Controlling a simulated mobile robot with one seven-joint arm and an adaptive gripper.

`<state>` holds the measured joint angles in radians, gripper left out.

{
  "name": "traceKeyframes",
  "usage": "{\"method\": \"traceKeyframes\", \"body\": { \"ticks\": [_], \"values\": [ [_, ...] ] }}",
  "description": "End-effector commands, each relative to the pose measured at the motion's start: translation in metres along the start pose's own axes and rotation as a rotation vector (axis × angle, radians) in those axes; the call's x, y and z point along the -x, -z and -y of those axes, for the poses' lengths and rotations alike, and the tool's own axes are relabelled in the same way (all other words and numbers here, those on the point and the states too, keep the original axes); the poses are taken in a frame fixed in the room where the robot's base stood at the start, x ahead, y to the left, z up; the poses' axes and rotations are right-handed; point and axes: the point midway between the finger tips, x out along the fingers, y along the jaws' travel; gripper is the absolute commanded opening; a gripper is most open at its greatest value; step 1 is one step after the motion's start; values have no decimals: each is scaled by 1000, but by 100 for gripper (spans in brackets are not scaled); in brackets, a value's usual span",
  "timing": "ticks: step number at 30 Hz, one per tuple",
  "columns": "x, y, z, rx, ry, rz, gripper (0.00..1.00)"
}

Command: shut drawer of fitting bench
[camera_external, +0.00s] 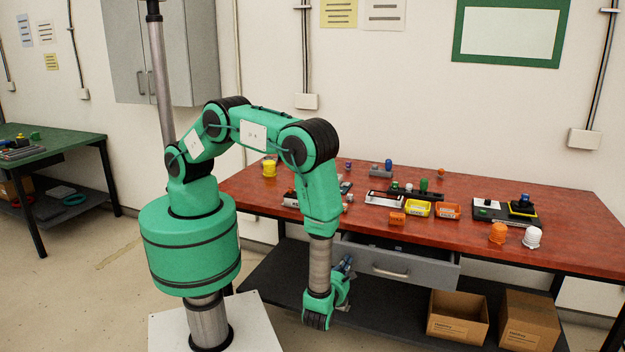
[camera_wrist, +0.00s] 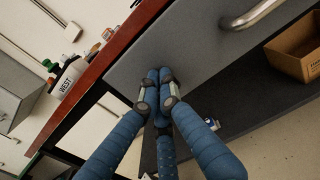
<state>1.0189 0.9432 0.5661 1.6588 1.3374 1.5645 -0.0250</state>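The red-topped fitting bench (camera_external: 340,213) has a grey drawer (camera_external: 425,275) under its top. The drawer stands partly pulled out, with a dark gap above its front. Its bar handle (camera_external: 390,272) faces the room. In the wrist view the drawer front (camera_wrist: 200,45) fills the upper middle, and the handle (camera_wrist: 252,14) is at the top right. My gripper (camera_external: 346,264) is low at the drawer's left end. In the wrist view my gripper (camera_wrist: 158,82) has its blue fingers drawn together with nothing between them, tips close to the drawer front. Whether they touch it I cannot tell.
A dark lower shelf (camera_external: 380,312) lies under the drawer, with two cardboard boxes (camera_external: 457,318) at its right. Small bins, caps and devices stand on the bench top, including a white dome (camera_external: 532,238). Open floor lies left of my base.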

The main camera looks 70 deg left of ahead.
Motion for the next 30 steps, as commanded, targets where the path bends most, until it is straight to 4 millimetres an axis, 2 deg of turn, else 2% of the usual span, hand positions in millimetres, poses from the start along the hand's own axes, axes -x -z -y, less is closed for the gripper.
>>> {"method": "traceKeyframes", "body": {
  "ticks": [1,6,12,18,30],
  "values": [
    [-15,0,-2,-1,-6,0,0],
    [-54,0,-1,1,-5,0,0],
    [-87,0,-1,1,-3,0,0],
    [-102,0,0,1,-1,0,0],
    [-106,-1,0,2,-2,1,0]
  ]
}}
